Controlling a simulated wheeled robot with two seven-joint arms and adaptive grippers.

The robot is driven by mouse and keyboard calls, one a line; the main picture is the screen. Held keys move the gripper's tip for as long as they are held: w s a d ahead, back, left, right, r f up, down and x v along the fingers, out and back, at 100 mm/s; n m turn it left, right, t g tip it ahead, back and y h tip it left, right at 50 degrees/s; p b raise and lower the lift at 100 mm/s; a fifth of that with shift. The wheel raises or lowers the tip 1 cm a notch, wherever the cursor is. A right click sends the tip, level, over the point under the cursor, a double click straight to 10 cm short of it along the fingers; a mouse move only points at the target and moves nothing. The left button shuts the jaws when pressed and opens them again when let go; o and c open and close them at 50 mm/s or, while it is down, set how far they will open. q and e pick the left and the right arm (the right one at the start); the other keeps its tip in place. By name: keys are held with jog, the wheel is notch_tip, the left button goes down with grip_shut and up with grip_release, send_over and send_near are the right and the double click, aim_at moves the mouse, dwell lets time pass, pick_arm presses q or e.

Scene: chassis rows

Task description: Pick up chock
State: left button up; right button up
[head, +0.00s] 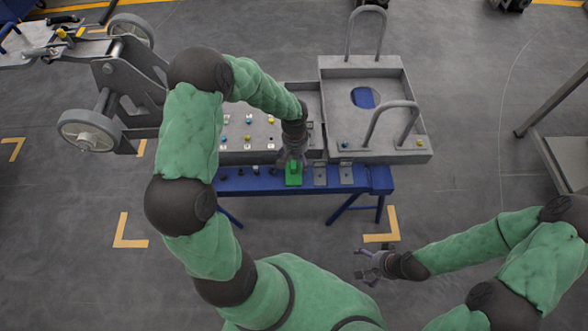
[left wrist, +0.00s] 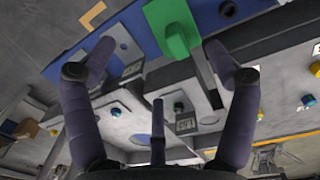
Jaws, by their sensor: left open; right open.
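The chock appears to be the small green block (head: 293,176) at the front edge of the blue bench (head: 258,184). It also shows in the left wrist view (left wrist: 173,28), at the top between the fingertips, with a grey bar running from it. My left gripper (head: 291,160) is just above and behind the block in the head view. In the left wrist view its fingers (left wrist: 158,47) are spread, with nothing clasped. I cannot tell whether a finger touches the block. My right gripper (head: 373,265) is open and empty over the floor in front of the bench.
A grey tray with tall handles (head: 386,143) stands on the bench to the right. A grey panel with coloured knobs (head: 252,132) lies left of my left gripper. A wheeled metal frame (head: 118,85) stands further left. The floor in front is clear.

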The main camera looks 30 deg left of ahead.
aim_at(293, 165)
pick_arm(q)
jog(key=shift+w+a+r, duration=0.25)
jog(key=shift+a+r, duration=0.45)
jog(key=shift+r, duration=0.05)
jog(key=shift+a+r+n+y, duration=0.1)
jog(key=shift+a+n+y, duration=0.2)
jog(key=shift+a+f, duration=0.15)
jog(key=shift+f, duration=0.2)
notch_tip(293, 165, down, 5)
jog(key=shift+r+b, duration=0.1)
jog(key=shift+b, duration=0.75)
jog(key=f+b, duration=0.1)
jog(key=f, duration=0.1)
jog(key=f+b, duration=0.1)
jog(key=f, duration=0.2)
jog(key=shift+w+d+f, duration=0.1)
jog(key=shift+d, duration=0.1)
jog(key=c, duration=1.4)
